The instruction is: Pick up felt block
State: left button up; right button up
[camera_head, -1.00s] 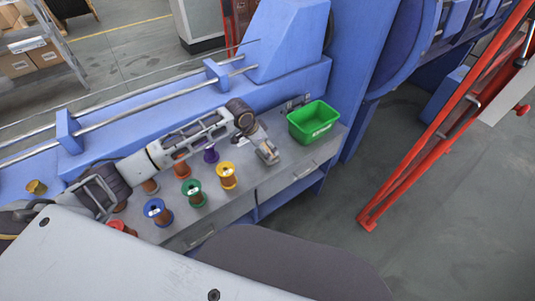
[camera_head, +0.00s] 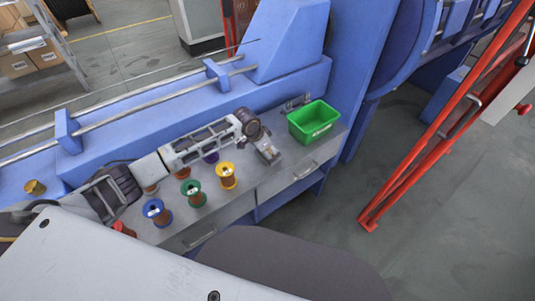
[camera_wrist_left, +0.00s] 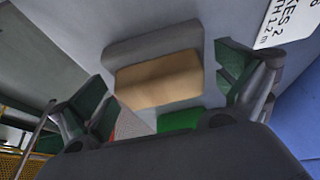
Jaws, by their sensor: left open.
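The felt block (camera_wrist_left: 160,80) appears in the left wrist view as a tan block with a grey part along its far side. It lies between the two open fingers of my left gripper (camera_wrist_left: 168,95), apart from both of them. In the head view my left gripper (camera_head: 268,152) points down over the grey bench top, just left of the green bin. The block cannot be made out clearly there, as the gripper covers that spot. My right gripper is not in view.
A green bin (camera_head: 314,122) stands right of my left gripper. Yellow (camera_head: 226,176), green (camera_head: 193,194) and blue (camera_head: 157,212) spools stand on the bench (camera_head: 285,180) below my left arm. The blue machine (camera_head: 200,100) runs behind the bench.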

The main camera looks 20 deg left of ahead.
pick_arm(q)
jog(key=shift+c, duration=0.4)
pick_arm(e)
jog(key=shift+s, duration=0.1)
pick_arm(q)
jog(key=c, duration=0.7)
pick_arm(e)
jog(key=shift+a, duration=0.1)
pick_arm(q)
jog(key=shift+r, duration=0.15)
jog(key=shift+r, duration=0.5)
notch_tip(320, 180, up, 8)
jog(key=shift+r+p, duration=0.15)
jog(key=shift+p, duration=0.35)
jog(key=shift+r, duration=0.25)
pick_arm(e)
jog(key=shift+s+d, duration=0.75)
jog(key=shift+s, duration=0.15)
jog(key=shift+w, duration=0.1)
